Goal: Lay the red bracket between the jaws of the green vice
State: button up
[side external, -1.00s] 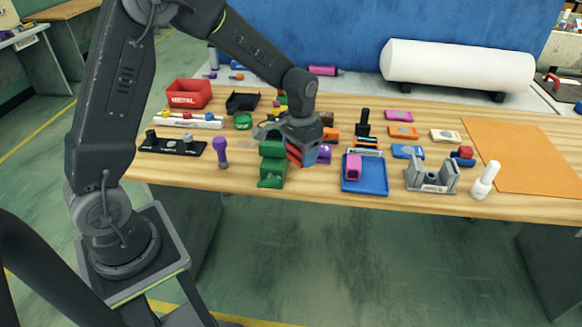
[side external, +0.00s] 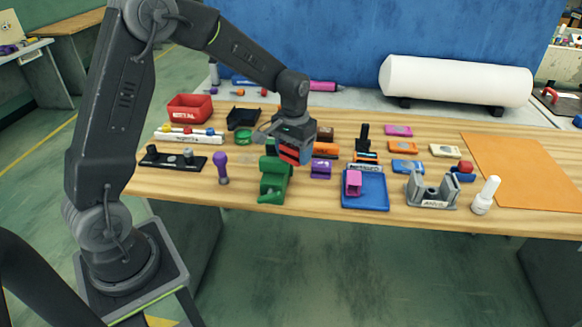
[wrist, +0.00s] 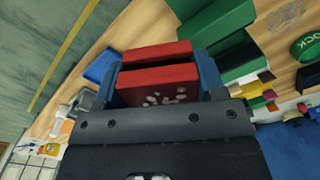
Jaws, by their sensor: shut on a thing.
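The green vice (side external: 273,184) stands near the front edge of the wooden bench in the side view, left of the blue tray. Its green blocks (wrist: 215,25) also show at the top of the wrist view. My gripper (side external: 295,153) is just above and behind the vice, slightly to its right. It is shut on the red bracket (wrist: 155,80), which sits between the blue fingers in the wrist view. In the side view the bracket (side external: 289,153) is partly covered by the fingers. It is clear of the vice's top, as far as I can tell.
Right of the vice are a purple block (side external: 320,169), an orange block (side external: 325,149) and a blue tray (side external: 377,203) with a pink piece. A purple-handled tool (side external: 221,168) stands left. Bare wood lies along the front edge.

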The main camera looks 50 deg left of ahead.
jog(key=a+r+n, duration=0.3)
jog(key=a+n, duration=0.3)
jog(key=a, duration=0.2)
jog(key=shift+w+a+r, duration=0.3)
jog(key=shift+w+r, duration=0.05)
jog(key=shift+f, duration=0.1)
jog(key=shift+f, duration=2.35)
jog(key=shift+f, duration=0.55)
jog(key=shift+f, duration=1)
jog(key=shift+f, duration=1)
jog(key=o, duration=1)
jog(key=shift+r, duration=2.55)
